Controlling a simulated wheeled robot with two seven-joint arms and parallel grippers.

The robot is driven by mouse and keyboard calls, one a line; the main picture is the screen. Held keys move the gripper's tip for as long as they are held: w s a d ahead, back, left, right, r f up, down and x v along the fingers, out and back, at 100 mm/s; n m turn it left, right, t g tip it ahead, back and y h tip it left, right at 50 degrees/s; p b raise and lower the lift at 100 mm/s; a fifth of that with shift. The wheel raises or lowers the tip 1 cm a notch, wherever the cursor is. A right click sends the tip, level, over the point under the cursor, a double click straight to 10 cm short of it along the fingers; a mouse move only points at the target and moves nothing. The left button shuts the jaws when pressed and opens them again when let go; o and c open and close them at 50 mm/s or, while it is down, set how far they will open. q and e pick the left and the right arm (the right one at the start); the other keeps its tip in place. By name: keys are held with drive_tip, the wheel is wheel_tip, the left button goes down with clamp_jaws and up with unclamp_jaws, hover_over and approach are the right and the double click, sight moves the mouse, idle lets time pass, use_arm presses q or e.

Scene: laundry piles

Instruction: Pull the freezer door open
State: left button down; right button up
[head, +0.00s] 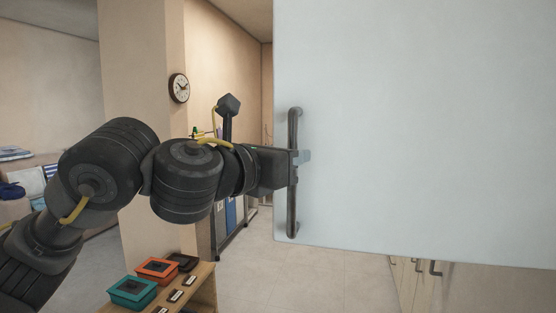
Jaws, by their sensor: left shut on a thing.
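The freezer door (420,130) is a large pale blue-white panel filling the right half of the head view. Its dark vertical bar handle (293,215) runs near the door's left edge. My left gripper (294,158) reaches in from the left and is shut on the handle at about its middle. The fingers are partly hidden by the gripper body and the handle. I cannot tell from this view whether the door stands ajar. My right gripper is not in view.
A low wooden shelf (205,293) at the lower left holds a teal box (133,291), an orange box (157,268) and small dark items. Cabinets with dark handles (435,268) show below the door. A wall clock (179,88) hangs on a pillar. Floor (262,278) is clear between shelf and cabinets.

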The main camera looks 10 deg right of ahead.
use_arm(q)
drive_tip(key=shift+s+r, duration=0.1)
drive_tip(key=shift+s, duration=0.2)
drive_tip(key=c, duration=1.4)
unclamp_jaws()
drive_tip(key=shift+d, duration=0.1)
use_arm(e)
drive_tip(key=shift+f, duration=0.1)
